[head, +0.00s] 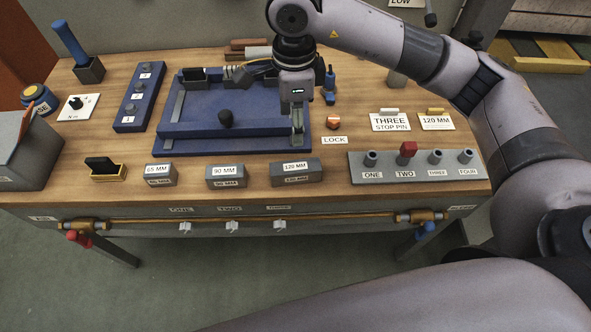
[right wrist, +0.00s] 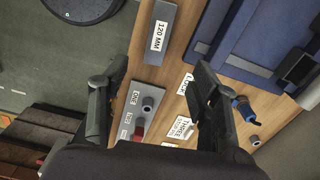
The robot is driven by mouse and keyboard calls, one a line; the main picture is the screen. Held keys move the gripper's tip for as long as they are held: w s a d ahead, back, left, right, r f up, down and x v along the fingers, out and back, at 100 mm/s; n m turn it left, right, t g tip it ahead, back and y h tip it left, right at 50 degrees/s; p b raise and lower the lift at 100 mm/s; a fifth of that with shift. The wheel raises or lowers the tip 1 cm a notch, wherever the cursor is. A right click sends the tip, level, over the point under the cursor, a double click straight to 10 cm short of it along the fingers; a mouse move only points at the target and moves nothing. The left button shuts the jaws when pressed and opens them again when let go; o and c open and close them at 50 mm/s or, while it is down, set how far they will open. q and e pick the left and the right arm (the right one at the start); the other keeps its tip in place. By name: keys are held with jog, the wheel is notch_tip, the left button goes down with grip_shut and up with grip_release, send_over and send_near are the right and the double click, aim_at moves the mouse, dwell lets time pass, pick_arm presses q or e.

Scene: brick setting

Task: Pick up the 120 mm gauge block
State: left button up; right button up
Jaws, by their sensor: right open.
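The 120 mm gauge block (head: 296,173) is a grey block with white "120 MM" labels. It lies near the front edge of the wooden table, right of the 90 mm block (head: 226,176) and the 65 mm block (head: 159,175). In the right wrist view the 120 mm block (right wrist: 160,32) shows at the top, beyond the fingertips. My right gripper (head: 297,128) is above the table, behind the block and apart from it. In the right wrist view its two fingers (right wrist: 148,82) are spread with nothing between them. My left gripper is not in view.
A blue fixture (head: 210,135) lies behind the blocks. A grey peg rack (head: 420,172) with a red-topped peg at TWO stands to the right. A LOCK label (head: 334,140) and sign cards (head: 390,122) lie nearby. A brass rail (head: 250,218) runs along the table's front.

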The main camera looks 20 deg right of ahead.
jog(key=p, duration=0.3)
send_near(295, 166)
notch_tip(295, 166, down, 5)
jog(key=shift+f, duration=0.15)
notch_tip(295, 166, down, 5)
jog(key=p, duration=0.3)
jog(key=shift+s, duration=0.15)
jog(key=shift+f, duration=0.2)
jog(key=shift+c, duration=0.3)
grip_shut()
